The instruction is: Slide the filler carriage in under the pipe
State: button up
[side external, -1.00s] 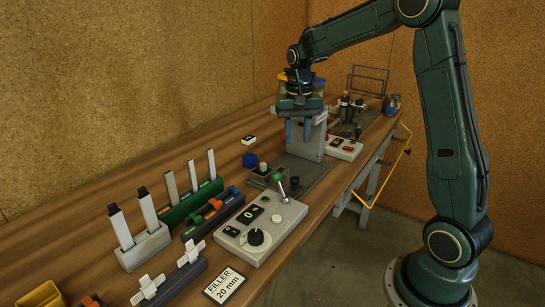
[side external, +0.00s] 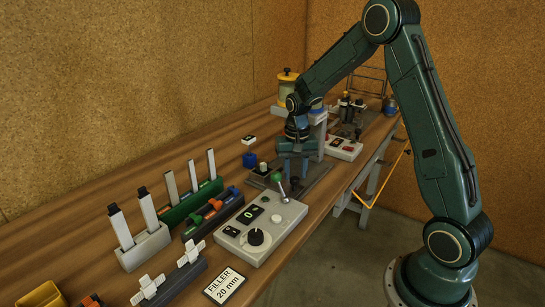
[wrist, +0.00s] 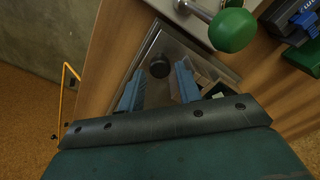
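My gripper (wrist: 158,86) is open and empty, pointing down over the near end of the dark metal base plate (side external: 318,178). In the wrist view its two blue fingers stand apart, with a round black knob (wrist: 158,66) on the plate just beyond them. My gripper also shows in the side external view (side external: 294,172), low over the plate. The knob may belong to the filler carriage, but I cannot tell the carriage's outline. The grey upright stand (side external: 318,135) with a yellow container (side external: 288,90) is at the far end. The pipe is not clearly visible.
A control box (side external: 262,228) with a green-balled lever (side external: 277,177) stands close in front of the plate. Racks of tools (side external: 190,205) line the left, and a box with red buttons (side external: 342,148) is behind.

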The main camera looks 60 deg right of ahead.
jog(key=shift+f, duration=1)
jog(key=shift+c, duration=0.4)
grip_shut()
jog(key=shift+d, duration=2.3)
jog(key=shift+o, duration=0.4)
grip_release()
jog(key=shift+r, duration=0.2)
